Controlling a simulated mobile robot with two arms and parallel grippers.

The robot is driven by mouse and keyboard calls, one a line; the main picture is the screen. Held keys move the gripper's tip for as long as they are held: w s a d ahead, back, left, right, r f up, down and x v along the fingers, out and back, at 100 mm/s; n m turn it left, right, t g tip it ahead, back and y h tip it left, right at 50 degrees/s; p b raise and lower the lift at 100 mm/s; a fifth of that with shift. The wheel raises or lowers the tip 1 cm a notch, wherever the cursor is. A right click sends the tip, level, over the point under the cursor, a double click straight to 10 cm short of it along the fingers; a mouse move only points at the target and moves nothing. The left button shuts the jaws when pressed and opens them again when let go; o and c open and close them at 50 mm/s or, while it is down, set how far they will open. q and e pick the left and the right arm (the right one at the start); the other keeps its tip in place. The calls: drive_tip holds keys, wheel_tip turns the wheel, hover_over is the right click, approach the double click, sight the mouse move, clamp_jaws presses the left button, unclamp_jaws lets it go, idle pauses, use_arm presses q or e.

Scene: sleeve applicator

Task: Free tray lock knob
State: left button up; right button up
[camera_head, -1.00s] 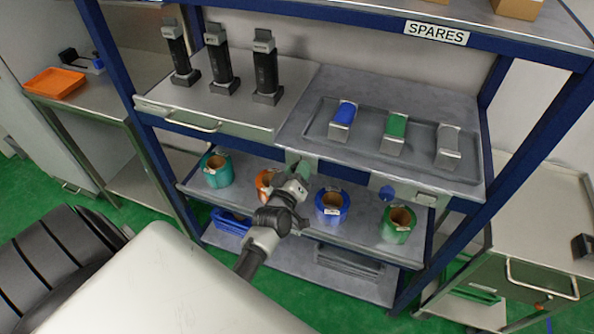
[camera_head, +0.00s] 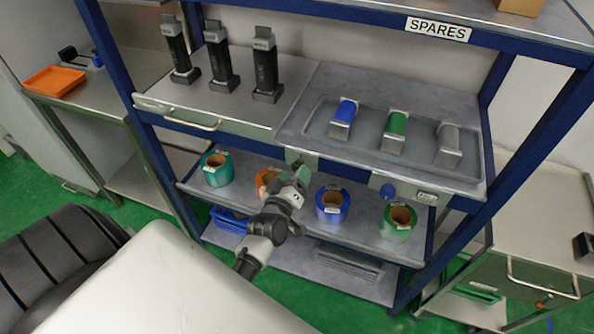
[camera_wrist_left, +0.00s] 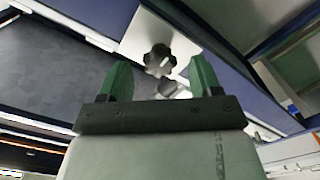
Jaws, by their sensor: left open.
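A dark lobed knob (camera_wrist_left: 159,59) sits on a pale metal plate in the left wrist view. It lies between and beyond my green fingertips, with space on both sides. A second dark part below it is partly hidden by the gripper. In the head view my left gripper (camera_head: 298,172) is open and empty, just below a metal plate (camera_head: 301,156) on the shelf's front edge; any knob there is hidden. The grey tray (camera_head: 318,128) holds blue, green and grey blocks. My right gripper is out of view.
Below are teal (camera_head: 216,169), orange (camera_head: 264,182), blue (camera_head: 332,204) and green (camera_head: 398,222) rolls, the orange one partly behind my gripper. Several black upright devices (camera_head: 222,65) stand left of the tray. A blue post (camera_head: 532,150) bounds the right side.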

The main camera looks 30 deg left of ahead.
use_arm(q)
drive_tip(key=b+v, duration=0.1)
drive_tip(key=v, duration=0.7)
drive_tip(key=s+d+f+m+g+h, duration=0.2)
drive_tip(key=d+f+m+g+h, duration=0.15)
drive_tip(key=f, duration=1.05)
drive_tip(key=s+d+f+m+g, duration=0.2)
drive_tip(key=s+f+m+g, duration=0.1)
drive_tip(key=s+f, duration=0.6)
drive_tip(key=s+d+f+m+g+h, duration=0.1)
drive_tip(key=s+d+f+m+g, duration=0.2)
drive_tip(key=s+f+g, duration=0.3)
drive_tip(key=s+f, duration=0.4)
drive_tip(key=f, duration=0.4)
drive_tip(key=shift+s+f+m, duration=0.2)
drive_tip(key=shift+f+m, duration=0.15)
drive_tip(key=shift+f, duration=0.05)
drive_tip(key=s+f+m+g, duration=0.1)
drive_tip(key=s, duration=0.3)
drive_tip(key=s+a+f+m+g, duration=0.1)
drive_tip(key=s+f, duration=0.1)
drive_tip(key=s, duration=0.2)
drive_tip(key=s+a+f+m+g, duration=0.1)
drive_tip(key=s+f+g, duration=0.1)
drive_tip(key=s, duration=0.3)
drive_tip(key=shift+a, duration=0.25)
